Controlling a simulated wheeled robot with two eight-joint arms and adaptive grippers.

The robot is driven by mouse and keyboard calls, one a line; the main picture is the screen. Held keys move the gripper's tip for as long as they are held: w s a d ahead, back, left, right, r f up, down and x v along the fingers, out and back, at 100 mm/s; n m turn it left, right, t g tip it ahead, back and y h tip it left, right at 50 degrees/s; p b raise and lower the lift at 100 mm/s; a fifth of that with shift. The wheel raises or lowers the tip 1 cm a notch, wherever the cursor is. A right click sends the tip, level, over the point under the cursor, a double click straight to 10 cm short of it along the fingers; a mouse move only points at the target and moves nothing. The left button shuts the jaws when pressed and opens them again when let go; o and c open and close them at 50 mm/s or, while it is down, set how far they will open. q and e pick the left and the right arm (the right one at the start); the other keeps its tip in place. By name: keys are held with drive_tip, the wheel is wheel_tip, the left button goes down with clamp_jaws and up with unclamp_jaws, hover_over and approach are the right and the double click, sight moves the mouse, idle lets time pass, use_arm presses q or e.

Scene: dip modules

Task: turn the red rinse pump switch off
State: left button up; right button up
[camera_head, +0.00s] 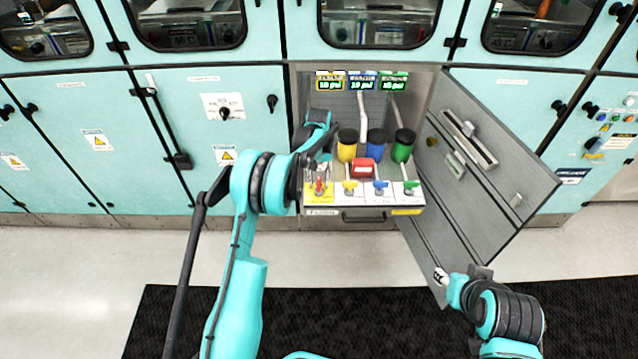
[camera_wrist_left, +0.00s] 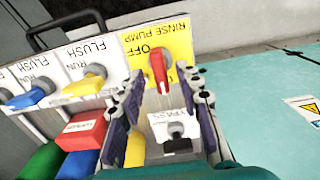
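The red rinse pump switch (camera_head: 319,187) sits on a yellow plate at the left end of the drawer panel. In the left wrist view the red handle (camera_wrist_left: 159,68) is beside the upside-down word OFF, on the plate (camera_wrist_left: 182,46) marked RINSE PUMP. My left gripper (camera_head: 318,170) is at the switch. In the left wrist view its two fingers (camera_wrist_left: 164,82) are open, one on each side of the red handle, with visible gaps. My right gripper (camera_head: 441,276) is by the lower edge of the open cabinet door; its finger opening is too small to judge.
Yellow, blue and green flush switches (camera_head: 380,186) line the panel to the right. A red block (camera_head: 363,168) stands behind them, before yellow, blue and green canisters (camera_head: 376,145). A black bypass knob (camera_wrist_left: 177,131) is near my left fingers. The grey door (camera_head: 490,150) stands open at right.

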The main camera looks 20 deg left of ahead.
use_arm(q)
drive_tip(key=shift+f, duration=0.6)
clamp_jaws()
